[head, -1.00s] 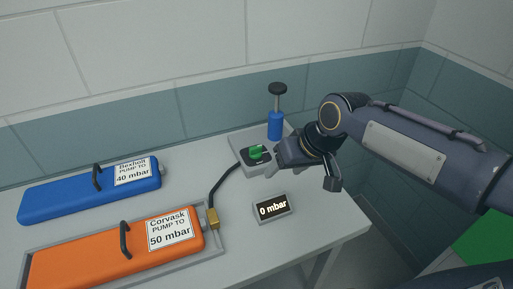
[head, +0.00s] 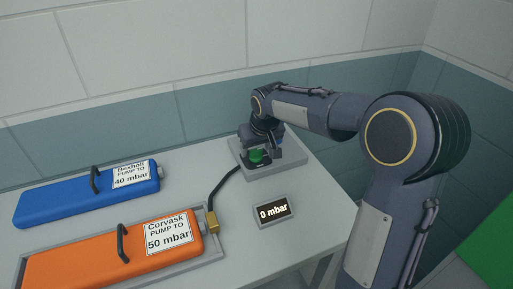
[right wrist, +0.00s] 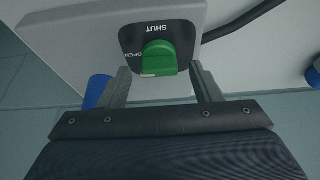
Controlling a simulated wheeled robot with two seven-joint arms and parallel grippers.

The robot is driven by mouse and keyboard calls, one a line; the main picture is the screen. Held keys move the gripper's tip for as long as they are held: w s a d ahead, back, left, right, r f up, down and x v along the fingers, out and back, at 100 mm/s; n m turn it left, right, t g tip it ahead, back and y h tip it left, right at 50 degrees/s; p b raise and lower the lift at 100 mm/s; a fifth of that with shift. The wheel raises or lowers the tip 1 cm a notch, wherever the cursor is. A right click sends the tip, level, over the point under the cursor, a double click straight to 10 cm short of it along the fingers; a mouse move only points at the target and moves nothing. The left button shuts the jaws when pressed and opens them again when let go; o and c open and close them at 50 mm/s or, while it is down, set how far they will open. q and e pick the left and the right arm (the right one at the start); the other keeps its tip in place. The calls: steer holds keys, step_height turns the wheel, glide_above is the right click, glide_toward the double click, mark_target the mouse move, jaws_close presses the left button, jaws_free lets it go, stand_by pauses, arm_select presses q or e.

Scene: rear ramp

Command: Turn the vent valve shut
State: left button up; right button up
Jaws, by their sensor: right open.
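The vent valve's green knob (head: 256,156) sits on a dark plate on the grey pump block at the table's back edge. In the right wrist view, the knob (right wrist: 158,55) has a white mark on its near end; SHUT is printed upside down above it and OPEN at its left. My right gripper (right wrist: 160,72) is open, its fingers apart on either side of the knob's near part. I cannot tell whether they touch it. In the head view, my right gripper (head: 261,146) is over the block, its fingers mostly hidden. My left gripper is not in view.
The display (head: 273,211) reads 0 mbar. A black hose runs from the block to a brass fitting (head: 212,221) on the orange Corvask case (head: 75,262), in a grey tray. The blue Bexholt case (head: 60,199) lies behind it. The wall is close behind the table.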

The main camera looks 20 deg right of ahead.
steer(key=shift+w+f, duration=0.1)
steer(key=shift+f, duration=0.15)
steer(key=c, duration=1)
